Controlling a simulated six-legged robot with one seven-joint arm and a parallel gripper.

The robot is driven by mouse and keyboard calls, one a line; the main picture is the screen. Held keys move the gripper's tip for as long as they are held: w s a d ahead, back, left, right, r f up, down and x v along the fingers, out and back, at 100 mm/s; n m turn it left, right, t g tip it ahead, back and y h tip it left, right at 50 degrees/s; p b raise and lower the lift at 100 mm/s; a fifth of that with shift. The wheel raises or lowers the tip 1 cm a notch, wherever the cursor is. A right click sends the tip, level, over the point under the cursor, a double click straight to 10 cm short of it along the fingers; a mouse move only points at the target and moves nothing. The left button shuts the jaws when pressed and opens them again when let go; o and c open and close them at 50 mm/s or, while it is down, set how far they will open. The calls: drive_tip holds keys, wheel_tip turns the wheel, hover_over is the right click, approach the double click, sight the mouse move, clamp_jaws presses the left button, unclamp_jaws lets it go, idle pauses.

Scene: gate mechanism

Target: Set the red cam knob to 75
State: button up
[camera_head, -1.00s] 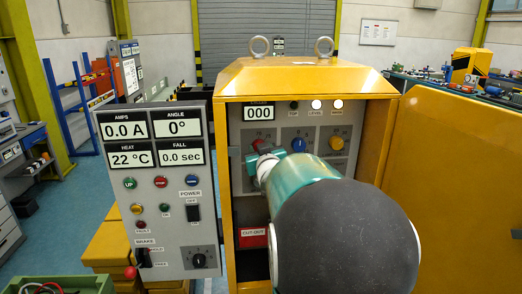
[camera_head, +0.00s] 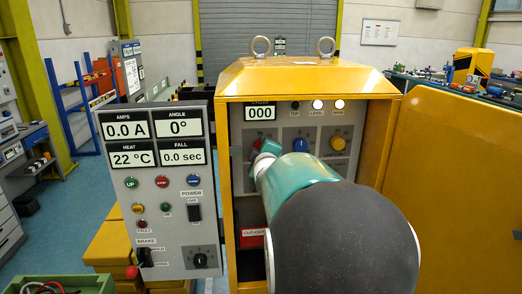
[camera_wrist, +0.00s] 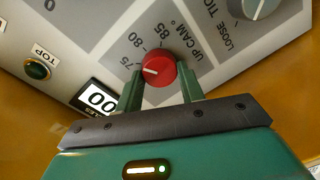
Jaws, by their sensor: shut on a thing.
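The red cam knob (camera_wrist: 160,68) sits on the grey panel under the "UP CAM" label in the wrist view. Its white pointer line faces left, toward the printed 75; the 80 and 85 marks lie further round the dial. My gripper (camera_wrist: 161,72) has one green finger on each side of the knob and is shut on it. In the head view my gripper (camera_head: 264,152) is at the left dial inside the yellow cabinet (camera_head: 226,170), and my arm hides much of the panel below. The knob shows only as a small red bit there.
A blue knob (camera_head: 300,145) and a yellow knob (camera_head: 338,143) sit to the right on the same panel. The yellow cabinet door (camera_head: 460,180) stands open at the right. A grey control box (camera_head: 160,225) with displays stands at the left.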

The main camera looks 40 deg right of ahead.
drive_tip(key=shift+f+n, duration=0.15)
drive_tip(key=shift+n, duration=1.15)
drive_tip(key=o, duration=1)
drive_tip(key=v, duration=1.3)
drive_tip(key=shift+s+a, duration=0.25)
drive_tip(key=shift+a, duration=0.1)
